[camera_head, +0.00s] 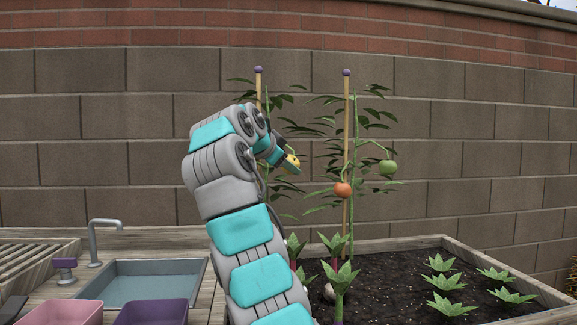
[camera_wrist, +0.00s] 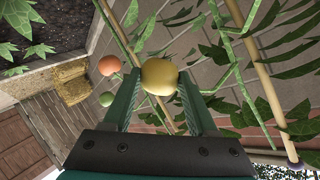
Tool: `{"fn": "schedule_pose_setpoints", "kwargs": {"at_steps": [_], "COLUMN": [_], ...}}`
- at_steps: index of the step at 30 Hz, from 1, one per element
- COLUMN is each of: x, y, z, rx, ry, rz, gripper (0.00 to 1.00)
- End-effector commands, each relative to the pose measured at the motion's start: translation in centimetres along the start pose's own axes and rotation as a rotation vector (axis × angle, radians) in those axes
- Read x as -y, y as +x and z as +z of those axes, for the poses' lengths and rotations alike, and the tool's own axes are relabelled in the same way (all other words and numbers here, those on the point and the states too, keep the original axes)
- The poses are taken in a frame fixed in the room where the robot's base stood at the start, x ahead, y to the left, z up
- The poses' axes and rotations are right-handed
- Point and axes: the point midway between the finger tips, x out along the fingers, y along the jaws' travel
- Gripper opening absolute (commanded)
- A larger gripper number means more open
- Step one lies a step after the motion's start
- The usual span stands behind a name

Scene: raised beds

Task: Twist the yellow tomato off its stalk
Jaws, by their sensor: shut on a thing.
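The yellow tomato (camera_wrist: 159,76) sits between the two fingers of my gripper (camera_wrist: 157,84) in the wrist view, with a finger against each side. My gripper (camera_head: 286,162) is shut on it. In the head view, a small part of the yellow tomato (camera_head: 292,159) shows at the end of my arm, beside the left tomato plant. Green stalks and leaves pass close behind it in the wrist view. I cannot tell whether its stalk is still joined to the plant.
An orange-red tomato (camera_head: 342,189) and a green tomato (camera_head: 388,167) hang on the right plant, by a stake (camera_head: 346,130). Low leafy plants (camera_head: 445,282) grow in the bed. A sink (camera_head: 150,283), a pink bin (camera_head: 60,312) and a purple bin (camera_head: 150,312) are at lower left.

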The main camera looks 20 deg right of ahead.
Motion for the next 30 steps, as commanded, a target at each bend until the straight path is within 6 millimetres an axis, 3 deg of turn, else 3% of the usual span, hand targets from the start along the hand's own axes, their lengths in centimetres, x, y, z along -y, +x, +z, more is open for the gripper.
{"fn": "schedule_pose_setpoints", "kwargs": {"at_steps": [30], "x": [0.3], "y": [-4.4], "z": [-0.5], "rx": [0.0], "ry": [0.0], "rz": [0.001], "gripper": [0.0]}}
